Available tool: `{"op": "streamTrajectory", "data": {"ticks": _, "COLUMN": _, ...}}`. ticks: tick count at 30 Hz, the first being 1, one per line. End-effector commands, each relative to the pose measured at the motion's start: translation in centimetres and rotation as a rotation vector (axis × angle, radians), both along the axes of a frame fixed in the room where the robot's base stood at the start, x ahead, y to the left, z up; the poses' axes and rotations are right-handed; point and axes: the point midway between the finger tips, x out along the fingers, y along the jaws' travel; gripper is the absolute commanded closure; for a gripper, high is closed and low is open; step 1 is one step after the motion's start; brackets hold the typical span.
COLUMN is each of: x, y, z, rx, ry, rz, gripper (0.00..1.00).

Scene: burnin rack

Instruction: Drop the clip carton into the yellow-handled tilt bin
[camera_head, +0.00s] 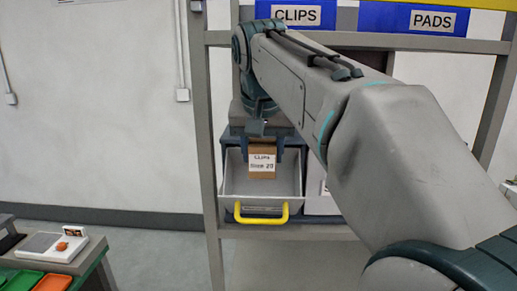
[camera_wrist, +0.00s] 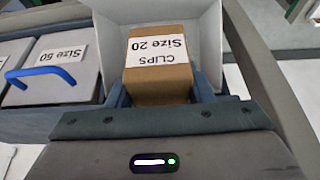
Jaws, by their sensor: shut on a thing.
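The clip carton (camera_head: 262,172) is a small brown box with a white label reading "CLIPS Size 20". It also shows in the wrist view (camera_wrist: 158,82). My gripper (camera_head: 264,158) is shut on it, one finger on each side. The yellow-handled tilt bin (camera_head: 231,185) is light grey and tilted open, with its yellow handle (camera_head: 261,219) at the front. The carton is upright at the bin's open mouth, in front of its back wall in the head view. I cannot tell whether it touches the bin's floor. In the wrist view the bin's pale walls (camera_wrist: 207,35) surround the carton's far side.
A closed "Size 50" bin (camera_wrist: 62,62) with a blue handle stands beside the open bin. The rack's grey post (camera_head: 205,130) is close on the left. Blue signs reading CLIPS (camera_head: 296,14) and PADS (camera_head: 432,19) hang above. A bench with trays (camera_head: 62,248) stands at lower left.

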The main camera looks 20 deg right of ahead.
Motion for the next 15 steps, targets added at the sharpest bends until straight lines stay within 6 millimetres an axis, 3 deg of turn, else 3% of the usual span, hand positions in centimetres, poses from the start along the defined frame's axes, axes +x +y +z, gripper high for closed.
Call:
{"op": "streamTrajectory", "data": {"ticks": 6, "x": -0.01, "y": -0.03, "z": 0.05, "rx": 0.0, "ry": -0.001, "rz": 0.0, "gripper": 0.78}}
{"op": "streamTrajectory", "data": {"ticks": 7, "x": -0.01, "y": -0.05, "z": 0.06, "rx": 0.0, "ry": -0.001, "rz": 0.0, "gripper": 0.45}}
{"op": "streamTrajectory", "data": {"ticks": 9, "x": -0.01, "y": -0.06, "z": 0.06, "rx": 0.0, "ry": -0.001, "rz": 0.0, "gripper": 0.28}}
{"op": "streamTrajectory", "data": {"ticks": 15, "x": -0.01, "y": 0.0, "z": 0.05, "rx": 0.0, "ry": -0.001, "rz": 0.0, "gripper": 0.28}}
